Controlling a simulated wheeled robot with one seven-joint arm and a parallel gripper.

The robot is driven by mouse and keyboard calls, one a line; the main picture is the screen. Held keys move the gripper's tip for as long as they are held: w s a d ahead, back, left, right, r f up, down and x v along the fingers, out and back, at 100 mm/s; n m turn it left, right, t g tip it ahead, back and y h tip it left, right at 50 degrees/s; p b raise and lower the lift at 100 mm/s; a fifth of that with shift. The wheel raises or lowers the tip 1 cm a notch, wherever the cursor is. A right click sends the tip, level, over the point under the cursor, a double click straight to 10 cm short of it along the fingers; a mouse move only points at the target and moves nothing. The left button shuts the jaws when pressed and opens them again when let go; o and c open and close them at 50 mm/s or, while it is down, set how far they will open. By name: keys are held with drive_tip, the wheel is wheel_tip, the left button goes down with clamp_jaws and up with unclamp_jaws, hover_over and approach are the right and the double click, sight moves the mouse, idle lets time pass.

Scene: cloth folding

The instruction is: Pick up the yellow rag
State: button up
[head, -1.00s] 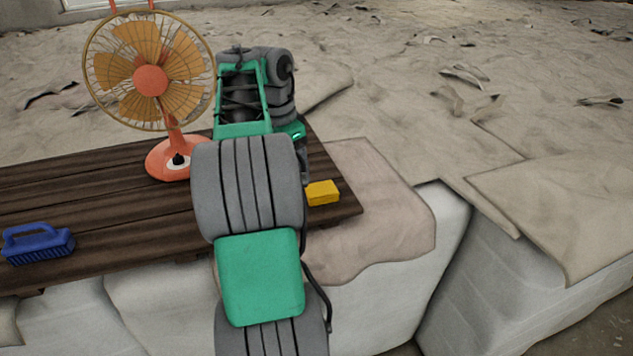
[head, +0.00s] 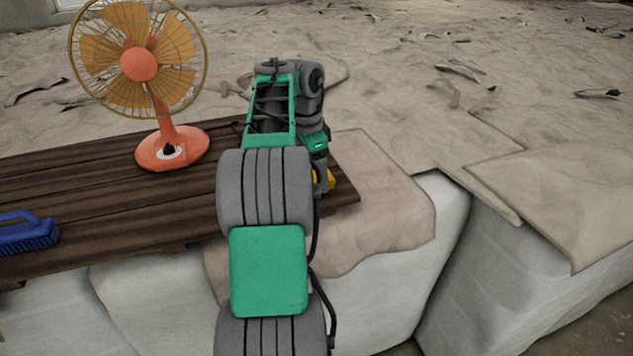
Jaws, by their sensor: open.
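The yellow rag (head: 330,180), a small folded yellow block, lies on the dark wooden table (head: 110,220) near its right end. Most of it is hidden behind my arm and gripper, with only a yellow edge showing. My gripper (head: 321,182) points down right at the rag, in front of it in the picture. Its jaws are open, though the fingertips are mostly hidden. I cannot tell whether a finger touches the rag.
An orange fan (head: 170,148) stands on the table at the back left. A blue brush (head: 28,234) lies at the left picture edge. A beige cloth (head: 385,205) drapes over pale blocks (head: 390,290) beside the table. The table between fan and brush is clear.

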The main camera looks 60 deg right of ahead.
drive_tip(key=shift+f, duration=0.3)
drive_tip(key=c, duration=1.4)
drive_tip(key=shift+r, duration=0.15)
drive_tip(key=shift+c, duration=0.2)
drive_tip(key=shift+r, duration=0.35)
wheel_tip(320, 180, up, 4)
drive_tip(key=p, duration=0.3)
drive_tip(key=shift+f, duration=0.1)
drive_tip(key=s+a+r+p, duration=0.2)
drive_tip(key=s+a+r, duration=0.6)
drive_tip(key=s+a, duration=0.2)
drive_tip(key=shift+r+p, duration=0.3)
drive_tip(key=shift+r, duration=0.1)
